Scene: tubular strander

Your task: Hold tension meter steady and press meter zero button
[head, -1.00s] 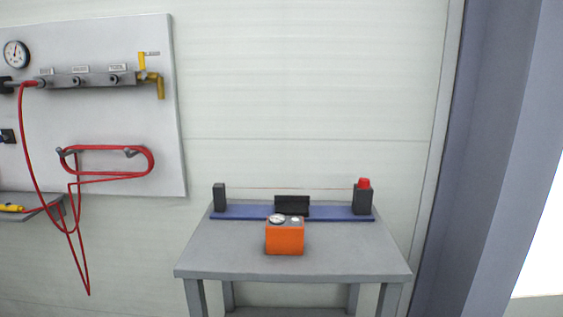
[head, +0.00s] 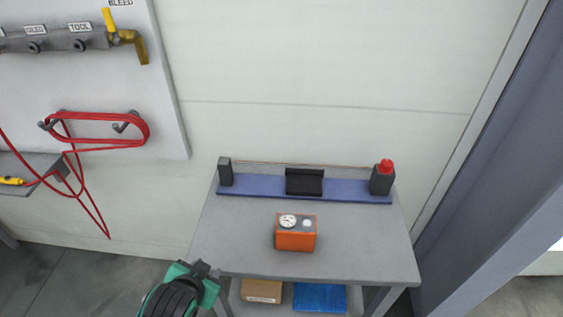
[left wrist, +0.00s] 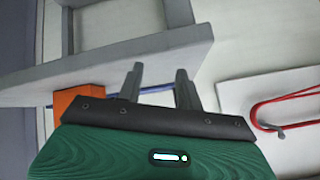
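The orange tension meter (head: 295,240) sits on the grey table (head: 345,252), near its front middle. Its top carries a round white dial (head: 288,221) and a pale round button (head: 307,223). My left arm comes in at the bottom of the head view, with the left gripper (head: 203,270) at the table's front left, apart from the meter. In the left wrist view the left gripper (left wrist: 160,82) has its two fingers spread with nothing between them. The orange meter (left wrist: 78,100) shows there beyond the gripper, partly hidden. My right gripper is out of view.
A blue rail (head: 260,188) with dark end posts, a red-capped one (head: 381,178) at right, and a black block (head: 304,182) lies along the table's back. A box (head: 262,290) and blue item (head: 320,297) sit below. A red hose (head: 95,130) hangs at left.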

